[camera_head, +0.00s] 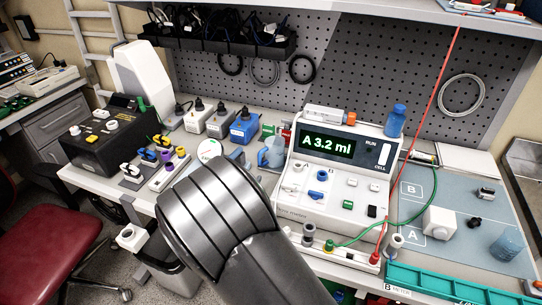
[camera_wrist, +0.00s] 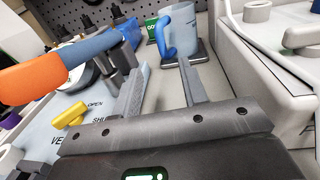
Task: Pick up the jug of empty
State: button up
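A grey-blue translucent jug (camera_head: 271,153) with a blue handle stands upright on the bench, just left of the white pump. In the wrist view the jug (camera_wrist: 182,38) stands on a dark pad ahead of my gripper, its blue handle toward the left. My gripper (camera_wrist: 164,68) is open, with its two grey fingers apart and nothing between them. The fingertips point toward the jug and look short of it. In the head view my arm hides the gripper. A second translucent blue vessel (camera_head: 507,244) stands at the far right of the bench. I cannot read a label saying "empty".
The white pump (camera_head: 340,170) reads "A 3.2 ml" and stands close right of the jug. An orange and blue object (camera_wrist: 60,62) is close at the wrist view's left. A yellow lever (camera_wrist: 70,115) is below it. Several pumps and bottles line the back.

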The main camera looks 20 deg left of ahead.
aim_at(259, 158)
jog(key=w, duration=0.8)
jog(key=shift+w+a+r, duration=0.3)
jog(key=shift+w+a, duration=0.05)
jog(key=shift+w, duration=0.05)
jog(key=shift+c, duration=0.3)
grip_shut()
